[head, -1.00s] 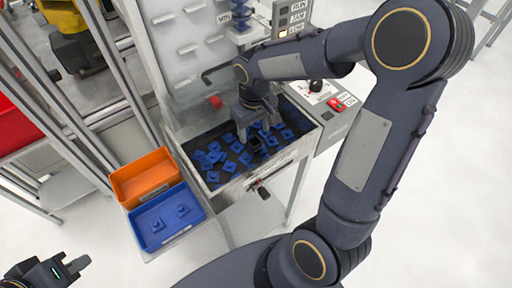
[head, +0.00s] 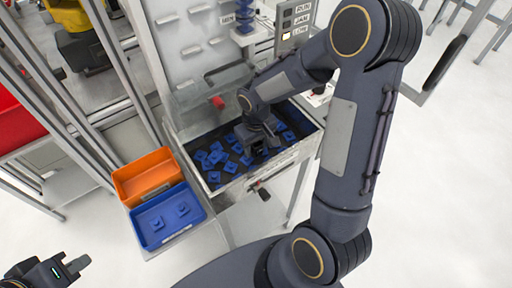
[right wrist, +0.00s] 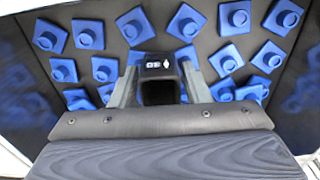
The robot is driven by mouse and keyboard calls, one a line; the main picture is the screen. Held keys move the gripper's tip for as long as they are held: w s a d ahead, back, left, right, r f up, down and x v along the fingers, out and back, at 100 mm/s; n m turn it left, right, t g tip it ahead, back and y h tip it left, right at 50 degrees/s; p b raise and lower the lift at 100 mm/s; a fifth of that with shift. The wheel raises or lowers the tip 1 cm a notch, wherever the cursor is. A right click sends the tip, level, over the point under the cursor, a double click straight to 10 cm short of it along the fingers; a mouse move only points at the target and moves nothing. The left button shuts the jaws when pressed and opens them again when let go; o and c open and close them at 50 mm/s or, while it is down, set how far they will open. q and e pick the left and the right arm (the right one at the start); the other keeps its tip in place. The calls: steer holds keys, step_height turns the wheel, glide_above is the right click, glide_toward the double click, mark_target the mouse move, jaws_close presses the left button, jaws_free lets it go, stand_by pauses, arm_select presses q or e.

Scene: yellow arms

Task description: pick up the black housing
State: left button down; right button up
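The black housing (right wrist: 158,68) with a small white marking shows in the right wrist view, between the two fingers of my right gripper (right wrist: 159,82). The fingers flank it closely on both sides, with no clear gap. Whether they press on it I cannot tell. In the head view my right gripper (head: 261,146) points down into the metal tray (head: 228,186), low among the blue parts. The gripper largely hides the housing there. My left gripper (head: 76,265) is at the lower left edge, far from the tray. Its finger opening is not clear.
Several blue square parts (head: 215,157) with round bosses lie loosely around the gripper in the tray. An orange bin (head: 148,176) and a blue bin (head: 168,216) holding two blue parts stand left of the tray. A clear panel rises behind the tray.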

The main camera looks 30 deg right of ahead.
steer(key=c, duration=0.7)
